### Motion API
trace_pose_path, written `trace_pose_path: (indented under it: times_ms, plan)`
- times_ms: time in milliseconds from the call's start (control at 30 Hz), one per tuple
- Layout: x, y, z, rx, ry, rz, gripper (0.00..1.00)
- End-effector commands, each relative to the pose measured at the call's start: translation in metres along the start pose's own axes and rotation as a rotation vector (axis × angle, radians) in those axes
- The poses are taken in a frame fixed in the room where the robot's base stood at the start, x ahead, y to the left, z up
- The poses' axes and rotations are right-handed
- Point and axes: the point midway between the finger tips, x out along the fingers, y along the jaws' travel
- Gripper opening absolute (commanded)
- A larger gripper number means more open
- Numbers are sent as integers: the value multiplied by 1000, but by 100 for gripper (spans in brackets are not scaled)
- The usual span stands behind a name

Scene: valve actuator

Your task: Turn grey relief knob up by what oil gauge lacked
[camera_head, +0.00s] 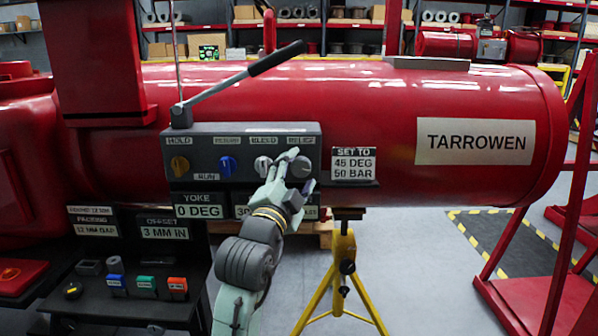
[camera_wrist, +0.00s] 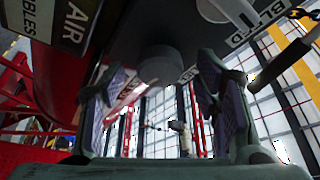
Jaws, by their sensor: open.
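The grey relief knob (camera_head: 300,168) sits at the right end of the control panel (camera_head: 316,136), under a label reading RELIEF. My gripper (camera_head: 287,162) is right at it, partly covering it from the left. In the wrist view a grey round knob (camera_wrist: 160,66) is between and beyond my two spread fingers (camera_wrist: 158,92); contact cannot be seen. The jaws hold nothing. A sign (camera_head: 354,162) reads SET TO 45 DEG, 50 BAR. The yoke readout (camera_head: 200,211) shows 0 DEG. The readout to its right (camera_head: 240,211) starts with 30; my arm hides the rest.
Left of the relief knob are a pale bleed knob (camera_head: 263,166), a blue knob (camera_head: 228,165) and an orange knob (camera_head: 180,165). A long lever (camera_head: 240,78) rises above the panel. A yellow stand (camera_head: 343,265) is below. Coloured blocks (camera_head: 146,284) sit lower left.

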Motion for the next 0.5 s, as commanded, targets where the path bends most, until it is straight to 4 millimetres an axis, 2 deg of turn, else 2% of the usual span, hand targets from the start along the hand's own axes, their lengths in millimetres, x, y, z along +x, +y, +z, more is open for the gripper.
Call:
trace_pose_path:
  times_ms: [300, 500]
  plan:
    - [-66, 0, 1, -2, -2, -3, 57]
    - [-98, 0, 1, -1, -1, -1, 57]
